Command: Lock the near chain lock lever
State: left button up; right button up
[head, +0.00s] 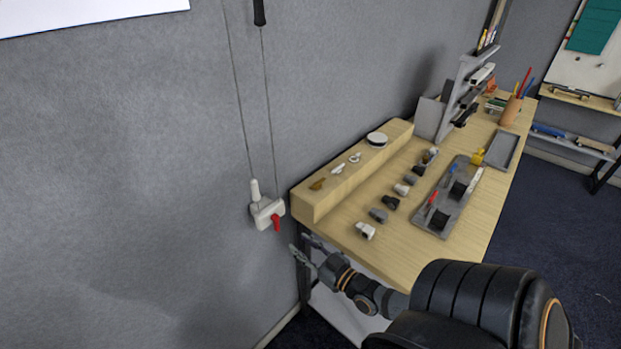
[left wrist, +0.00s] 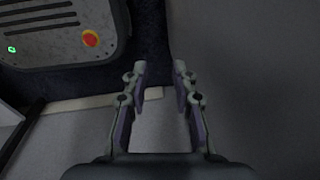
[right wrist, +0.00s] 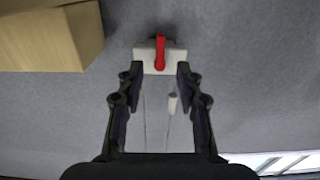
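A white chain lock box (head: 264,213) is fixed to the grey wall by the table's left end, with two chain strands rising from it. Its red lever (head: 276,222) points down in the head view. In the right wrist view the box (right wrist: 148,60) and red lever (right wrist: 160,52) lie straight ahead, centred between the fingertips. My right gripper (head: 303,246) is open and empty, a little right of and below the lock in the head view; it also shows in the right wrist view (right wrist: 159,72). My left gripper (left wrist: 159,75) is open and empty.
A wooden table (head: 350,237) with a raised wooden ledge (head: 310,208) stands just right of the lock; the ledge also shows in the right wrist view (right wrist: 50,40). Small fittings and a grey tray (head: 432,229) lie on the table. The wall left of the lock is clear.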

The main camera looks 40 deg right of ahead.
jog(key=shift+s+d, duration=0.15)
jog(key=shift+s, duration=1.7)
jog(key=s+d+f+g+h, duration=0.1)
jog(key=s+d+f+g, duration=0.2)
jog(key=f, duration=0.7)
jog(key=s+f+g+h, duration=0.1)
jog(key=s+f+g, duration=0.25)
jog(key=f, duration=0.75)
jog(key=s+d+f+g+h, duration=0.1)
jog(key=s+d+f+g, duration=0.3)
jog(key=f, duration=0.6)
jog(key=s+a+f+g, duration=0.3)
jog(key=s+a+f, duration=0.3)
jog(key=s, duration=0.3)
jog(key=s+a+f+g+y, duration=0.1)
jog(key=s+a+f+g, duration=0.2)
jog(key=s+a+f, duration=0.4)
jog(key=shift+s+f+m, duration=0.3)
jog(key=shift+s+f, duration=0.1)
jog(key=shift+s, duration=0.85)
